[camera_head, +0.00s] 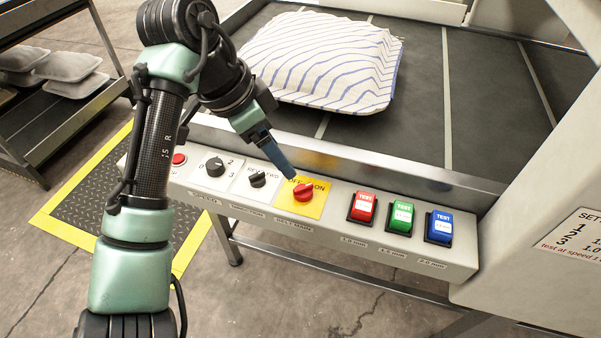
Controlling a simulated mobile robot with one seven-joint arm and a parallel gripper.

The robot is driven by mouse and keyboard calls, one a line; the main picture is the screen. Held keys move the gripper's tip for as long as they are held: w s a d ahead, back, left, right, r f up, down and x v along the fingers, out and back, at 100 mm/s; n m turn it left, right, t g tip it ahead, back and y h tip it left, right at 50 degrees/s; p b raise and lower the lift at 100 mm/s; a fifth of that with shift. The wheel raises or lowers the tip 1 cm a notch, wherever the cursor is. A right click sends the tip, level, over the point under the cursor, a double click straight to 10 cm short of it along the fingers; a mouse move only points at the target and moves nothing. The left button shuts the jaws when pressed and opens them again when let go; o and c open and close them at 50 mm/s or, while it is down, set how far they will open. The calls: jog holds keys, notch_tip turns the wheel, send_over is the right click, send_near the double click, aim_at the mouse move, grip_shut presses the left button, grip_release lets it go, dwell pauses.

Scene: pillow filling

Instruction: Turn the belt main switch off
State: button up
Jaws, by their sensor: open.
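The belt main switch (303,192) is a red rotary knob on a yellow plate marked OFF and ON, on the front control panel, with a "BELT MAIN" label below. Its exact pointing direction is too small to tell. My gripper (286,172) reaches down from the upper left, with its blue-grey fingertips just above and left of the red knob. The fingers overlap the plate's upper edge and part of its lettering. Whether they touch the knob I cannot tell. The gripper holds nothing that I can see.
Left of the switch are black knobs for direction (258,180) and speed (214,167), and a red button (179,159). Right are red (362,206), green (400,216) and blue (439,226) TEST blocks. A striped pillow (322,62) lies on the dark belt (420,100) behind.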

aim_at(303, 187)
jog(key=b+x, duration=0.3)
jog(key=x, duration=0.8)
jog(key=shift+d, duration=0.1)
grip_shut()
